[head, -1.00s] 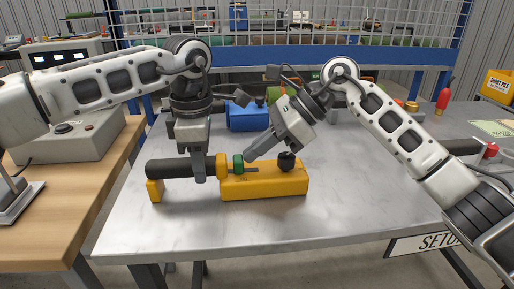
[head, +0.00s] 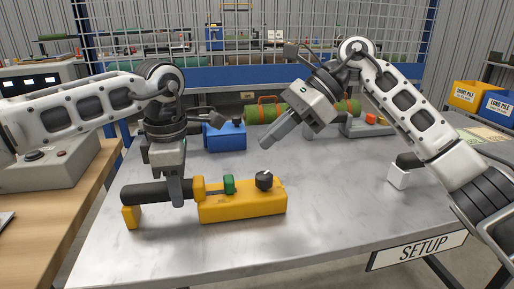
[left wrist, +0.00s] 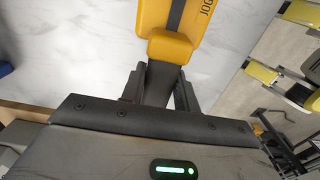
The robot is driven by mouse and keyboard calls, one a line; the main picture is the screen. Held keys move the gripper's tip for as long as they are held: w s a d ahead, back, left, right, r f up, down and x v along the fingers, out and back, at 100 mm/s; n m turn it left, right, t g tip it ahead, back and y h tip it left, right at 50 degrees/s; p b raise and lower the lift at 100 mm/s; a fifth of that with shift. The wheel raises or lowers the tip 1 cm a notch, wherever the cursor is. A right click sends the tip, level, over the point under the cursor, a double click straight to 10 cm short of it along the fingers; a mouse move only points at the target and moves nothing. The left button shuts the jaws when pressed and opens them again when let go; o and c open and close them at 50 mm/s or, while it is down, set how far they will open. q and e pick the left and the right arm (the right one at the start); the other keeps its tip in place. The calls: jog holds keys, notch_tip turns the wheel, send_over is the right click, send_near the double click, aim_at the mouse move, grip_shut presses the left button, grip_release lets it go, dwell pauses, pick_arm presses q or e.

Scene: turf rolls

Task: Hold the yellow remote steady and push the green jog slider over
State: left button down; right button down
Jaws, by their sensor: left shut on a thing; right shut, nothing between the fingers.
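The yellow remote (head: 242,204) lies on the metal table, with a black handle (head: 145,193) at its left end and a black knob (head: 264,180) on top at the right. The green jog slider (head: 229,184) stands on its top, apart from the yellow collar at its left, with dark slot between. My left gripper (head: 176,192) is shut on the black handle. The left wrist view shows the handle between the fingers and the yellow collar (left wrist: 170,47) just beyond. My right gripper (head: 266,142) is shut and empty, in the air above and behind the remote, clear of the slider.
A blue unit (head: 225,137) and a green turf roll (head: 292,112) with orange straps are at the back. A white and black block (head: 400,175) is at the right. The table's middle is clear.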

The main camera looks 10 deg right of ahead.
pick_arm(q)
jog(key=shift+s+f, duration=0.1)
jog(key=shift+f, duration=0.15)
jog(key=c, duration=1)
grip_release()
jog(key=shift+o, duration=0.2)
jog(key=shift+r, duration=0.1)
jog(key=shift+r, duration=0.1)
